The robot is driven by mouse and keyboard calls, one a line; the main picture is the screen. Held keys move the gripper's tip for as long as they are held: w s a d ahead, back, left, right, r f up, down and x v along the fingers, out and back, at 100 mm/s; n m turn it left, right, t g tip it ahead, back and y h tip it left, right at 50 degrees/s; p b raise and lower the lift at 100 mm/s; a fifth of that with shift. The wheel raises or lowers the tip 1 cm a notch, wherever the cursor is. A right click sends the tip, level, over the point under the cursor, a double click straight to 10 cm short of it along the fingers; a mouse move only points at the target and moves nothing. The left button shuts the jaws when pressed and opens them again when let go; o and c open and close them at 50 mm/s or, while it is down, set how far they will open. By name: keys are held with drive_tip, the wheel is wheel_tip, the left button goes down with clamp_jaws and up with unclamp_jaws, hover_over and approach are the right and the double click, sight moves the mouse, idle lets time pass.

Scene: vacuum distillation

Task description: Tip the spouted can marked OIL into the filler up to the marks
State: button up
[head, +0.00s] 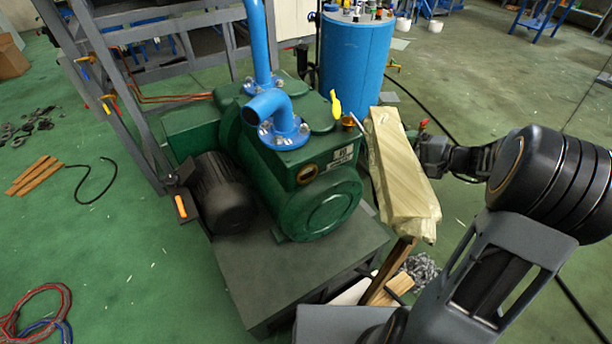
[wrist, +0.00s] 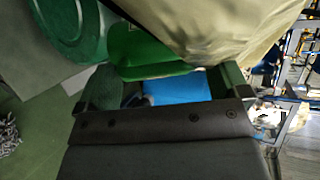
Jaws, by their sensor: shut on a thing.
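The green pump (head: 290,160) stands on a grey plinth. Its brass filler (head: 348,122) is on top at the right, beside a yellow piece (head: 336,105). A round sight glass (head: 307,173) is in its front face; I cannot make out the level or marks. My gripper (head: 424,150) is right of the pump, partly behind a wrapped package. In the wrist view my gripper (wrist: 165,85) is shut on a green body, apparently the can (wrist: 150,48). In the head view the package hides most of it; a thin grey spout (head: 359,127) shows near the filler. No OIL lettering is readable.
The tan wrapped package (head: 402,180) stands upright on wood between my arm and the pump; it also fills the wrist view's top (wrist: 215,30). A blue tank (head: 355,55) is behind, blue pipes (head: 268,105) rise from the pump, and a grey frame (head: 115,80) is left.

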sight(392, 155)
drive_tip(key=shift+f+b, duration=0.35)
drive_tip(key=shift+b, duration=0.45)
drive_tip(key=b, duration=0.2)
drive_tip(key=shift+w+a+f+t+y+b, duration=0.1)
drive_tip(key=shift+w+f+t+y+b, duration=0.1)
drive_tip(key=shift+f+t+y+b, duration=0.15)
drive_tip(key=f+t+y+b, duration=0.1)
drive_tip(key=b, duration=0.2)
drive_tip(key=w+n+y+b, duration=0.1)
drive_tip(key=b, duration=0.3)
drive_tip(key=shift+a+f+t, duration=0.3)
drive_tip(key=shift+f+t, duration=0.05)
drive_tip(key=shift+f, duration=0.05)
drive_tip(key=shift+y+b, duration=0.25)
drive_tip(key=shift+b, duration=0.35)
drive_tip(key=shift+a+r+n, duration=0.1)
drive_tip(key=shift+n, duration=0.2)
